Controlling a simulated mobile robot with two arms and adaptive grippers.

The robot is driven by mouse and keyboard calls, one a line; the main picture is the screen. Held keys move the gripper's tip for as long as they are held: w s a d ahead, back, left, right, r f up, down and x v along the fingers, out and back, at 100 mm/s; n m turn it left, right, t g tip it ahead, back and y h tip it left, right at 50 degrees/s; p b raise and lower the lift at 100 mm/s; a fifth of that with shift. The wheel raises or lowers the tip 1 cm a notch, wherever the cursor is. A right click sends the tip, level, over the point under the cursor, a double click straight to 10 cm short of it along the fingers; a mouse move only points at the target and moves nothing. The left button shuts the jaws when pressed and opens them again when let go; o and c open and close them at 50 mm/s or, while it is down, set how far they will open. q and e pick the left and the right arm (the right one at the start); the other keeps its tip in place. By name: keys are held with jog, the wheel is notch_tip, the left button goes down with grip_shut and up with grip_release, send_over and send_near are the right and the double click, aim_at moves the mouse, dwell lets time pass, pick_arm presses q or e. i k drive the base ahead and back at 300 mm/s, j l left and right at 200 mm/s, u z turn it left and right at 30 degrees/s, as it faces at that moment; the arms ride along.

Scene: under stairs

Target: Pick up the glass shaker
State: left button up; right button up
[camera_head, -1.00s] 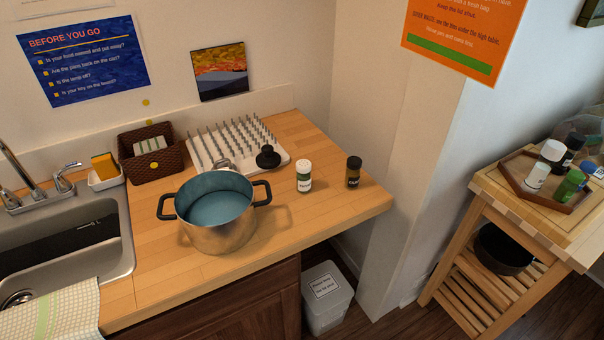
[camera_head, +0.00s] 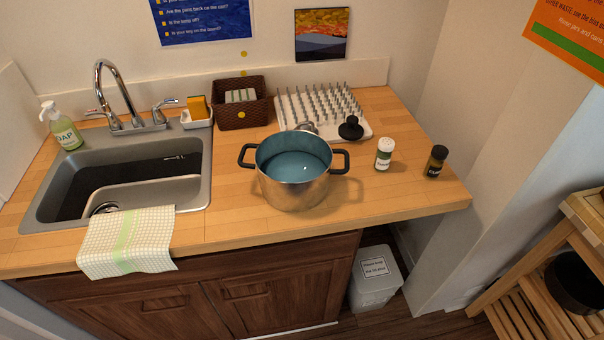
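Two small shakers stand upright on the wooden counter, right of the pot. One shaker (camera_head: 384,154) has a white cap, a clear or pale body and a green label. The other (camera_head: 436,162) is dark brown with a black cap and a pale label, and it stands nearer the counter's right end. They stand apart from each other. I cannot tell for certain which is the glass one. Neither of my grippers is in view.
A two-handled pot (camera_head: 293,184) stands left of the shakers. Behind are a spiked drying rack (camera_head: 289,108), a black knobbed object (camera_head: 351,128) and a woven basket (camera_head: 240,115). A sink (camera_head: 193,190) is at left. A bin (camera_head: 374,283) and wooden cart (camera_head: 530,290) stand below and right.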

aim_at(386, 145)
jog(key=j+z, duration=0.25)
jog(key=j, duration=0.5)
jog(key=k+j+z, duration=0.1)
jog(key=j+z, duration=0.2)
jog(key=j, duration=0.4)
